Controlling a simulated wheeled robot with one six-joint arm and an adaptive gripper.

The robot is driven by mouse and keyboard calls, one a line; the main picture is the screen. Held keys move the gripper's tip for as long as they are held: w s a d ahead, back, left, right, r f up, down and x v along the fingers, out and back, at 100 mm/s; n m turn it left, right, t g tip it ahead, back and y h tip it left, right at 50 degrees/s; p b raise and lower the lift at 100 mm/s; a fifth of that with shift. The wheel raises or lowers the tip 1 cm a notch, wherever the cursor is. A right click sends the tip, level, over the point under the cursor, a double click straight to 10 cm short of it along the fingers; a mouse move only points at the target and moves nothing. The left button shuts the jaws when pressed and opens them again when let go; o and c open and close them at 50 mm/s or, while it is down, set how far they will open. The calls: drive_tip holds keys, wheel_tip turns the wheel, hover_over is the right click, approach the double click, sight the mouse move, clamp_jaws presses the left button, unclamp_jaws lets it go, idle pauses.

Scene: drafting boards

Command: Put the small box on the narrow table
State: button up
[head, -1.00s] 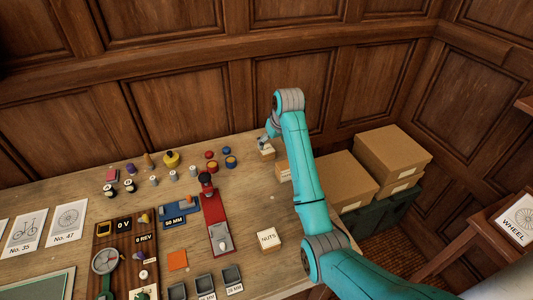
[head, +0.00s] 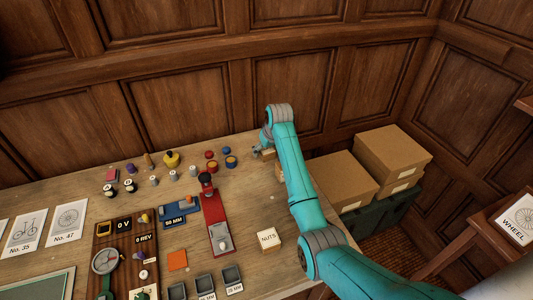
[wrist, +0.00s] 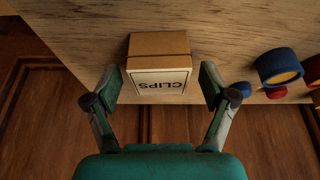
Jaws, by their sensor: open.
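A small cardboard box labelled CLIPS (wrist: 158,65) sits on the wooden bench top in the wrist view. It also shows in the head view (head: 269,153), partly hidden by my gripper and arm. My gripper (wrist: 161,82) is open, with one finger on each side of the box's near, labelled end. I cannot tell if either finger touches it. In the head view my gripper (head: 258,152) is low at the bench's back right. A small wooden table (head: 479,233) stands at the far right, with a WHEEL card (head: 517,220) on it.
A NUTS box (head: 269,239) sits near the bench's front. Another box (head: 279,172) is partly behind my arm. Coloured jars (head: 230,162) stand left of my gripper, and a red tool (head: 214,220) lies nearby. Large cartons (head: 392,155) are stacked right of the bench.

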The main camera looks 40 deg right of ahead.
drive_tip(key=c, duration=1.4)
